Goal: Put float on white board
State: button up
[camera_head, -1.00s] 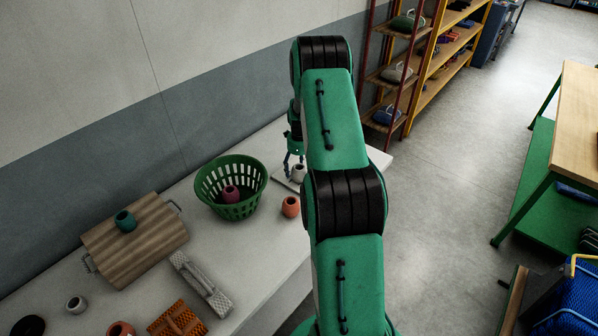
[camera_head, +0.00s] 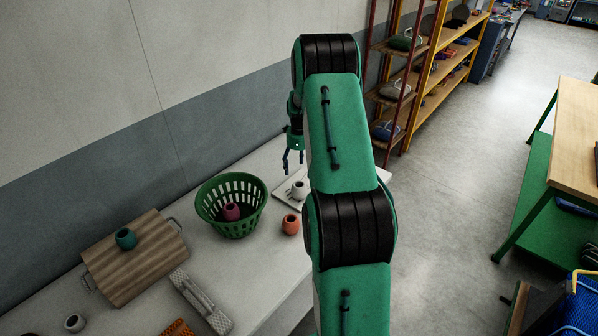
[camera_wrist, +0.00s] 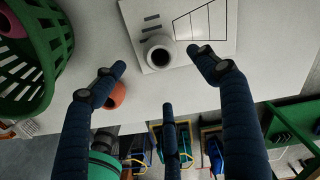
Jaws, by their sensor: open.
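The white board (camera_head: 284,196) lies flat on the table's far end, partly hidden by my arm. In the wrist view, the board (camera_wrist: 215,14) shows dark printed marks and lines. A white-grey float (camera_head: 299,190) stands on it; the wrist view shows this float (camera_wrist: 158,52) upright on the board with its dark opening up. My gripper (camera_head: 293,165) is above and apart from it. In the wrist view, my gripper (camera_wrist: 160,75) has its blue fingers spread and empty. An orange float (camera_head: 291,224) stands on the table beside the board.
A green basket (camera_head: 232,205) holds a dark pink float (camera_head: 231,211). A teal float (camera_head: 125,238) sits on a wooden board (camera_head: 137,265). A grey float (camera_head: 74,322) and a pale long object (camera_head: 200,301) lie nearer. The wall runs along the left.

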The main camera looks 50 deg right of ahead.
dwell(0.8)
jog(key=s+a+r+n+t+h, duration=0.15)
jog(key=a+r+n, duration=1.15)
jog(key=a+r, duration=1.55)
jog(key=s+a+r+n+t, duration=0.1)
jog(key=s+a+r+n, duration=0.25)
jog(key=s+a, duration=0.35)
jog(key=s+a+r+n+t, duration=0.1)
jog(key=s+a+r+n, duration=0.3)
jog(key=a, duration=0.5)
jog(key=s+a+f+n+t+y, duration=0.1)
jog(key=s+a+n+t, duration=0.1)
jog(key=s+a+n, duration=0.7)
jog(key=s+a, duration=0.1)
jog(key=s, duration=0.5)
jog(key=shift+s+a+f, duration=0.3)
jog(key=shift+a, duration=0.05)
jog(key=shift+f+n+y, duration=0.1)
jog(key=shift+n+y, duration=0.15)
